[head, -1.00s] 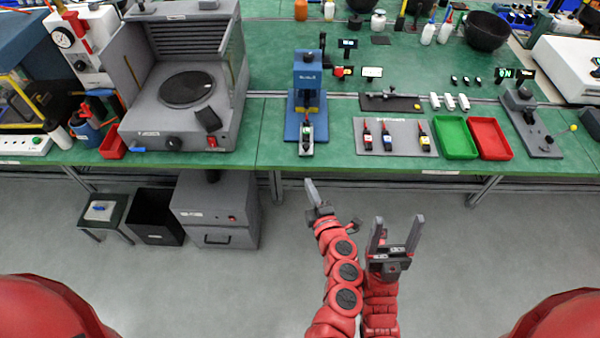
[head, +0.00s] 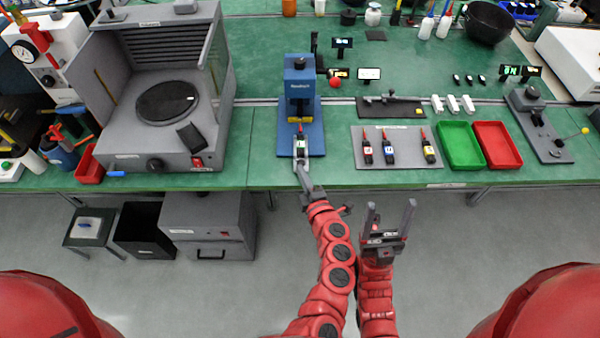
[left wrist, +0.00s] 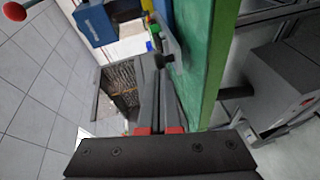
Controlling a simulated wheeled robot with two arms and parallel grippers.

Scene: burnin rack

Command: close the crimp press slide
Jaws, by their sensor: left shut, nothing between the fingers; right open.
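The blue crimp press (head: 299,112) stands near the table's front edge in the head view, with a red ball knob (head: 335,82) beside it. Its slide (head: 301,148) is out at the front, carrying a small part with green and red on it. The press (left wrist: 95,22) and slide (left wrist: 172,45) also show in the left wrist view. My left gripper (head: 304,174) is shut and empty, its tips just in front of the slide's outer end; I cannot tell whether they touch. My right gripper (head: 389,222) is open and empty, in front of the table.
Right of the press lies a grey mat (head: 375,158) with several small tools, then a green tray (head: 459,145) and a red tray (head: 496,146). A grey machine with a round plate (head: 167,101) stands to the left. The table's front edge (head: 350,178) is close to my left gripper.

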